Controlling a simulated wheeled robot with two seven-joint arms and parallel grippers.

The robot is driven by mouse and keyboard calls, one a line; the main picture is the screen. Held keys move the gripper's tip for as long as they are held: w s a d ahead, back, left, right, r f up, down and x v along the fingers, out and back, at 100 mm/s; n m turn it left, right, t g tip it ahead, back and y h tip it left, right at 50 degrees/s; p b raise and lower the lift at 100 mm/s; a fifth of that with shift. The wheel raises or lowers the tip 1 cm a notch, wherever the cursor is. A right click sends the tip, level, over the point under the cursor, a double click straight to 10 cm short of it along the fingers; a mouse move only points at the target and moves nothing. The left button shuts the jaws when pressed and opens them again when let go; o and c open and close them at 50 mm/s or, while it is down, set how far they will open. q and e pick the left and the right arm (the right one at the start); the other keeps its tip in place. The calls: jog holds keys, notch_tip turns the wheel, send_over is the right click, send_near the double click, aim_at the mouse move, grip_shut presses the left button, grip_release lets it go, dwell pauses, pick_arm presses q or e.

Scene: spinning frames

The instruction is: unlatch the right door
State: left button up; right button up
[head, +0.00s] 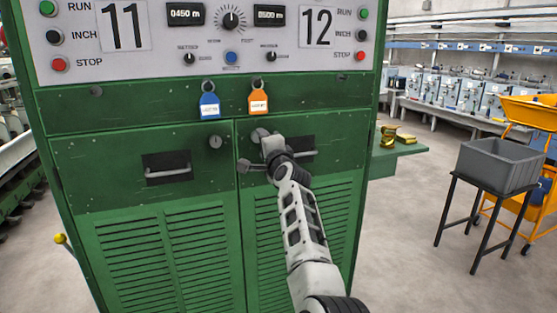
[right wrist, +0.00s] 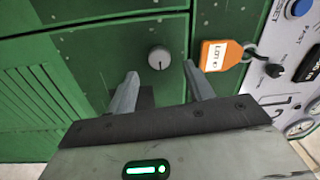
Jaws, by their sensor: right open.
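The right door (head: 262,215) of the green cabinet is closed, level with the left door (head: 130,220) beside it. Its round grey latch knob (right wrist: 159,57) shows in the right wrist view, a little beyond and between my fingertips; its pointer mark points down in that view. In the head view my gripper hides this knob. My right gripper (head: 251,150) is open at the upper left corner of the right door; its spread fingers (right wrist: 161,70) have a gap on both sides of the knob. My left gripper is out of view.
A blue tag (head: 209,106) and an orange tag (head: 258,103) hang above the doors, the orange one close to my upper finger. The left door has its own knob (head: 215,142) and handle (head: 168,172). A grey bin (head: 500,165) stands on a black stand at right.

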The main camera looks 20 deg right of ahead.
jog(key=s+a, duration=0.1)
jog(key=s, duration=1)
jog(key=shift+s+f+b, duration=0.2)
jog(key=shift+f+b, duration=0.05)
jog(key=shift+b, duration=0.15)
